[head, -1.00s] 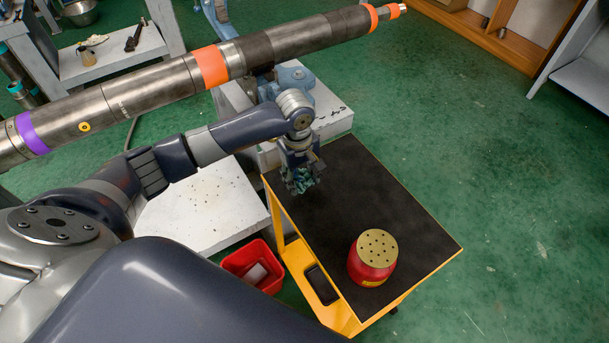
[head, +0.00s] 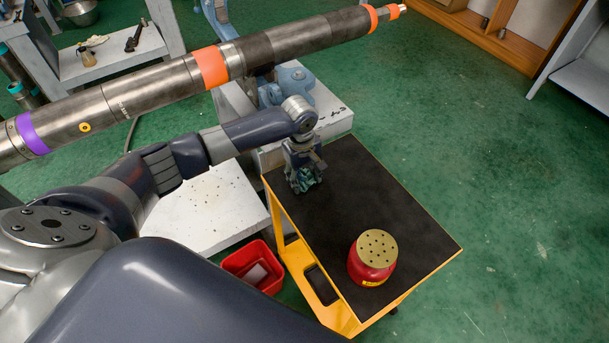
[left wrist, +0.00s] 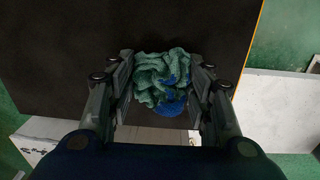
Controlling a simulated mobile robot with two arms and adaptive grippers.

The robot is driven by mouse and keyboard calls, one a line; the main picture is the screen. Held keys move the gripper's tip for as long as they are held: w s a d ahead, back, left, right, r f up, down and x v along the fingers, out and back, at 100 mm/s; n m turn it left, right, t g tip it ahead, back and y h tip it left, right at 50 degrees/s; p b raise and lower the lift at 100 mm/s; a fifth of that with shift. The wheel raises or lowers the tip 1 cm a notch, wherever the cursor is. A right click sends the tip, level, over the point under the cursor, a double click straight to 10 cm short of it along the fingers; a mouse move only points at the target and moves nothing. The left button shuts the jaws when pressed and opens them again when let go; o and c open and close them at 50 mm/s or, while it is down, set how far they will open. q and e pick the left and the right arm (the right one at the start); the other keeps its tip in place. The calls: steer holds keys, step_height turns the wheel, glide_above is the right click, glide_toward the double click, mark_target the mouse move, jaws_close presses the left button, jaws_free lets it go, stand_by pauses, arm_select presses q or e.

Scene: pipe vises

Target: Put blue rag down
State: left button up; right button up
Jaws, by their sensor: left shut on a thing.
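The rag (left wrist: 165,78) is crumpled, teal-green with deep blue patches. In the left wrist view it sits between the two fingers of my left gripper (left wrist: 163,92), which is shut on it. In the head view my left gripper (head: 305,182) points down over the far left part of the cart's black top (head: 350,205), and a little of the rag (head: 306,181) shows at its fingertips. I cannot tell whether the rag touches the cart top. My right gripper is not in view.
A red can with a perforated brass top (head: 372,260) stands on the cart's near end. A red bin (head: 252,268) is on the floor left of the cart. A long pipe (head: 190,80) crosses above my left arm. The cart top's middle is clear.

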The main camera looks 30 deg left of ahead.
mark_target(303, 178)
arm_select(q)
steer(key=shift+s+f, duration=0.1)
steer(key=shift+f, duration=0.1)
steer(key=shift+s+f, duration=0.25)
steer(key=shift+f, duration=0.1)
steer(key=o, duration=0.9)
steer(key=shift+d+f, duration=0.1)
steer(key=shift+f, duration=0.05)
steer(key=shift+w+f, duration=0.15)
steer(key=r, duration=1.3)
steer(key=shift+a+r, duration=0.25)
steer(key=shift+r, duration=0.15)
steer(key=shift+s+f, duration=0.1)
steer(key=shift+s, duration=0.1)
